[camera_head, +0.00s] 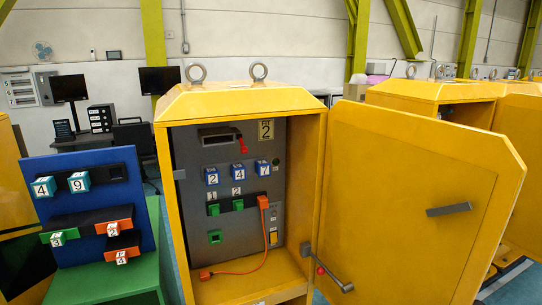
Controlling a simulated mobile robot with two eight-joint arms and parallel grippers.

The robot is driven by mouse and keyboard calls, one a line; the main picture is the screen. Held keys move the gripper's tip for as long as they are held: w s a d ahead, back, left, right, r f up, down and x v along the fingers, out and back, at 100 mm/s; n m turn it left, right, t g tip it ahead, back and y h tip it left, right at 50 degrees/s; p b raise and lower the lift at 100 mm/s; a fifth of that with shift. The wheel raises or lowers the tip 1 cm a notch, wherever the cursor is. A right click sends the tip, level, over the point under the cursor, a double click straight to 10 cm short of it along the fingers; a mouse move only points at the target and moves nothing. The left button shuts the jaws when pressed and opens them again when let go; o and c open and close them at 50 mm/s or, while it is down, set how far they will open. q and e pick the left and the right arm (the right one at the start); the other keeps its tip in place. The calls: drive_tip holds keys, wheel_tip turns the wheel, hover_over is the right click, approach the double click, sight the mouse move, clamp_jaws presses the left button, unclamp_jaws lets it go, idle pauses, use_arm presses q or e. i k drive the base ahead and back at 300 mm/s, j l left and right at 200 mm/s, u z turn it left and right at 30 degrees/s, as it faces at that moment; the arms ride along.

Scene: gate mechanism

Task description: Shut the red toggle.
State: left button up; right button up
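A small red toggle (241,144) sticks out at the right end of a dark grey slotted block (217,136), high on the grey panel inside the open yellow cabinet (316,160). It looks angled downward, but it is too small to tell its exact position. Neither of my grippers is in view.
The cabinet door (410,190) stands wide open to the right, with a grey handle (449,209). Blue numbered cubes (238,173) and green blocks sit on the panel. An orange-red plug (263,202) trails a cable. A blue board (92,215) stands left.

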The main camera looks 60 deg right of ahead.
sight(244, 150)
drive_tip(key=z, duration=1.75)
